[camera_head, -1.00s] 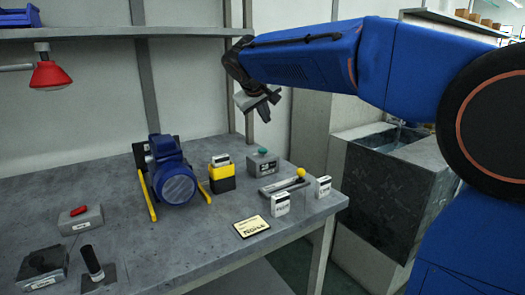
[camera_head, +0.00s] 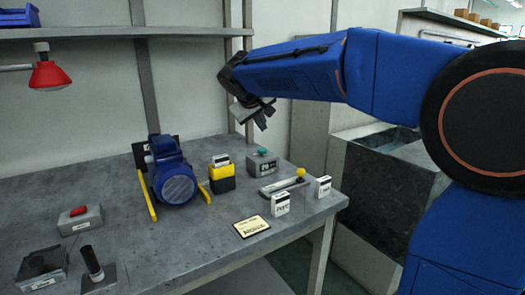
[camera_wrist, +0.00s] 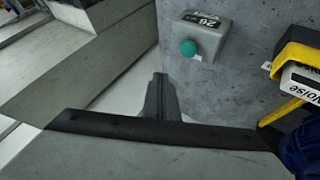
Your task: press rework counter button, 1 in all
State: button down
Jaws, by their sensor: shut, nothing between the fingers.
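A grey box (camera_head: 263,164) with a green button (camera_head: 262,152) and a number label stands near the back right of the workbench; I take it as the rework counter. In the wrist view the green button (camera_wrist: 187,47) sits on the box (camera_wrist: 207,37), up and right of my fingertips. My gripper (camera_head: 262,119) is shut and empty, in the air above the box and apart from it. In the wrist view my gripper (camera_wrist: 160,82) shows its fingers together, pointing toward the bench.
A blue pump (camera_head: 172,180) stands left of the box. A yellow-and-black block (camera_head: 222,183), a yellow-knobbed lever (camera_head: 299,173) and white label cards (camera_head: 280,204) are nearby. A red-button box (camera_head: 80,220) is far left. A shelf (camera_head: 110,32) runs above.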

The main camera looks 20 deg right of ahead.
aim_at(262, 151)
jog(key=shift+f, duration=2.5)
jog(key=shift+f, duration=1.05)
dwell(1.0)
jog(key=shift+r, duration=1.05)
jog(key=shift+r, duration=0.15)
jog(key=shift+r, duration=2.35)
